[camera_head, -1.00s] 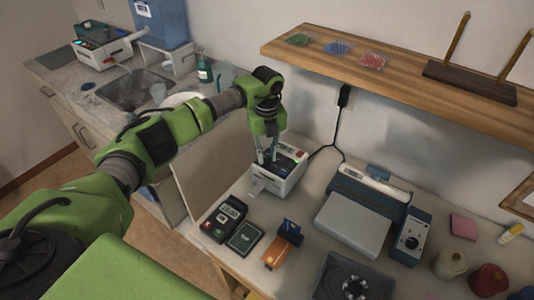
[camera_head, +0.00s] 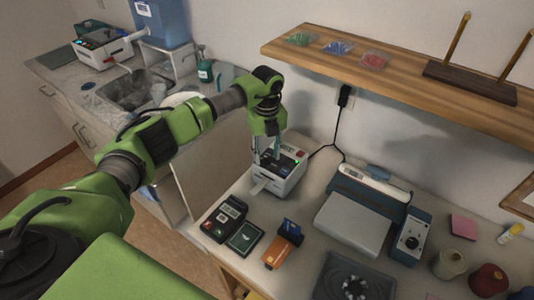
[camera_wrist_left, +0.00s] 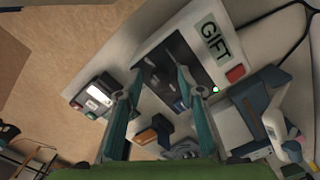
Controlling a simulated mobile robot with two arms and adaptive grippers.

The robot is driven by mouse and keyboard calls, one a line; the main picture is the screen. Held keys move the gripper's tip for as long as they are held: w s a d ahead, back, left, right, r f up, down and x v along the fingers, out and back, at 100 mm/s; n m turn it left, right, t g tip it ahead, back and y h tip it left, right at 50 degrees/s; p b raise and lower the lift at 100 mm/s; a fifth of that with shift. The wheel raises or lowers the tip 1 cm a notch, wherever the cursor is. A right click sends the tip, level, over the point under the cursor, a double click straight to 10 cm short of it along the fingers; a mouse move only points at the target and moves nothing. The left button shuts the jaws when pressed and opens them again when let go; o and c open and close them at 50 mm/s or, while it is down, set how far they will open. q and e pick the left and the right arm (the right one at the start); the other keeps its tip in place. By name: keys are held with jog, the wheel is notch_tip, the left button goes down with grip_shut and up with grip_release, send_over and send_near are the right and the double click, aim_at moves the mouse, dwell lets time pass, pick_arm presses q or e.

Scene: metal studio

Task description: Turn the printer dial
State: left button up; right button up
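The label printer is a white box with a dark top panel, a red button and a small green light. It stands at the left end of the worktop in the head view (camera_head: 288,184), with a pale paper strip at its front. In the left wrist view the printer (camera_wrist_left: 184,27) shows a "GIFT" display. My left gripper (camera_wrist_left: 160,73) is over its dark panel, fingers pointing down and apart, with nothing seen held between them. It also shows in the head view (camera_head: 266,155). I cannot make out the dial clearly. My right gripper is out of view.
A card terminal (camera_head: 224,222) and an orange box (camera_head: 282,251) stand in front of the printer. A grey-lidded device (camera_head: 352,224) is to its right. A black cable (camera_head: 341,128) runs behind it, below a wooden shelf (camera_head: 400,84).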

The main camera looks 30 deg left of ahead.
aim_at(267, 157)
pick_arm(q)
notch_tip(267, 157, up, 8)
jog(key=shift+f, duration=0.25)
dwell(0.5)
